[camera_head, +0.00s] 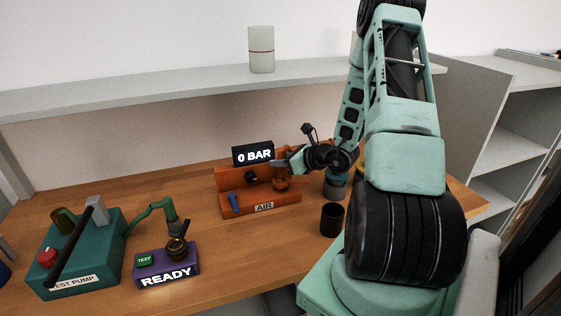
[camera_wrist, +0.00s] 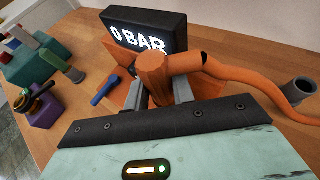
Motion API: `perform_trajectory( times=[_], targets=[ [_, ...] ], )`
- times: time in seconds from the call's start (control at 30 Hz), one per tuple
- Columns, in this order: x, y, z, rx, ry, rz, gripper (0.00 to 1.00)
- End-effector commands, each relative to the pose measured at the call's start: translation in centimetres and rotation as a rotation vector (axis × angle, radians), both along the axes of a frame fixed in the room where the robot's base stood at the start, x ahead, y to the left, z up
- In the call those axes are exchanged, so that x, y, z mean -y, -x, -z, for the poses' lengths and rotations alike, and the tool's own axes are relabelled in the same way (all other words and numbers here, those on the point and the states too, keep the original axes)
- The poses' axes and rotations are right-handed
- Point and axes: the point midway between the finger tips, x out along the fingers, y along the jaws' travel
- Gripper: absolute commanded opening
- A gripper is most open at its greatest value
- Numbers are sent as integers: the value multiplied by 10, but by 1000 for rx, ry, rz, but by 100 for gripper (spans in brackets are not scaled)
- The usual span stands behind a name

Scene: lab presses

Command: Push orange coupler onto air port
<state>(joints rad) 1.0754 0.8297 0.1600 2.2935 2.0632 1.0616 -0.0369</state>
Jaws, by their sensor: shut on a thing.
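The orange coupler (camera_wrist: 153,72) is between the two grey fingers of my gripper (camera_wrist: 162,92) in the wrist view, with an orange hose (camera_wrist: 255,84) running off it to the right. In the head view my gripper (camera_head: 281,168) is at the right part of the orange AIR stand (camera_head: 228,182). The stand carries an "AIR" label and a black display (camera_head: 253,154) reading "0 BAR". A blue lever (camera_head: 233,202) is on the stand's left part; it also shows in the wrist view (camera_wrist: 104,90). The air port is hidden behind the coupler and fingers, so I cannot tell whether they touch.
A teal test pump (camera_head: 75,262) and a purple box (camera_head: 166,268) reading "READY" stand on the left of the wooden table. A dark cup (camera_head: 332,219) stands right of the AIR stand. A shelf (camera_head: 180,86) with a pale container (camera_head: 261,50) runs above.

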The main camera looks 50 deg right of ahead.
Motion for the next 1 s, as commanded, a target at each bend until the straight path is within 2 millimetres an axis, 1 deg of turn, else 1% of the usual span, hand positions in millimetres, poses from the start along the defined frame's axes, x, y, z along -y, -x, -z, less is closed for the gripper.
perform_trajectory(
  times=[0.47, 1.0],
  targets=[
    [0, 0, 1, 0, 0, 0, 0],
    [0, 0, 14, 1, 0, 0, 0]
  ],
)
